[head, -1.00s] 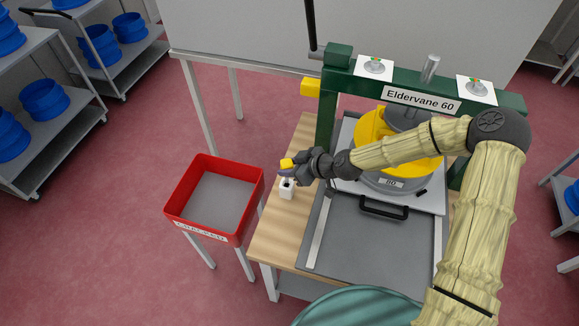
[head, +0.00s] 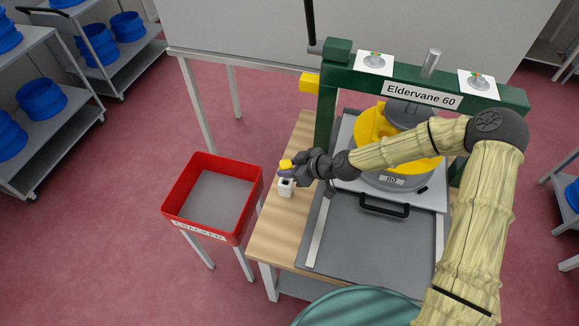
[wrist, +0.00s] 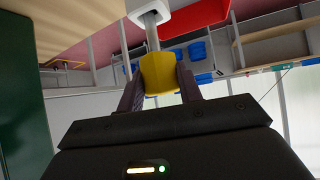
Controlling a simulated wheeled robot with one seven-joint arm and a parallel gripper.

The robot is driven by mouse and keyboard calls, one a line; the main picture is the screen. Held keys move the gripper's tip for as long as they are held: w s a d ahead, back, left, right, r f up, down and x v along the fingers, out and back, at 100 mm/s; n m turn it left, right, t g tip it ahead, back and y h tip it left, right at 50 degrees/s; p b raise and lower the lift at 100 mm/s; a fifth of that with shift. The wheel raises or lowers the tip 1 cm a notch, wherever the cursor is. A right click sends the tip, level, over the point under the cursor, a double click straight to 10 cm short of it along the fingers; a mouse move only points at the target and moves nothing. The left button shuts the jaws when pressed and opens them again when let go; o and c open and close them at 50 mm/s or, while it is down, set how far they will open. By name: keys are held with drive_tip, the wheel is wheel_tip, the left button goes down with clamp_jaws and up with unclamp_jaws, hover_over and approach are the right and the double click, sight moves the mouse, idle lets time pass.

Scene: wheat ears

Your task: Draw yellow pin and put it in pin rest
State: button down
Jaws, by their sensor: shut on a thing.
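The yellow pin (head: 286,163) is held by its yellow head in my gripper (head: 291,168), above the left part of the wooden bench. In the wrist view the yellow head (wrist: 158,73) sits between the fingers of my shut gripper (wrist: 158,88). Its grey metal shaft points to the white pin rest (head: 286,188). The shaft's far end meets the dark opening of the pin rest (wrist: 137,14) in the wrist view. How deep the shaft sits in the opening cannot be told.
A red crate (head: 246,214) stands left of the wooden bench (head: 270,238). To the right, a green press frame labelled Eldervane 60 (head: 326,110) holds a yellow and grey round part (head: 369,128) above a grey plate with a black handle (head: 384,206). Shelves with blue tubs stand at the left.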

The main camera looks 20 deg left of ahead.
sight(290, 183)
drive_tip(key=shift+f+b, duration=2)
drive_tip(key=shift+f, duration=0.35)
drive_tip(key=c, duration=0.9)
unclamp_jaws()
drive_tip(key=shift+o, duration=0.2)
drive_tip(key=shift+r, duration=0.1)
drive_tip(key=b+v, duration=0.1)
drive_tip(key=v, duration=1.6)
drive_tip(key=shift+d, duration=0.25)
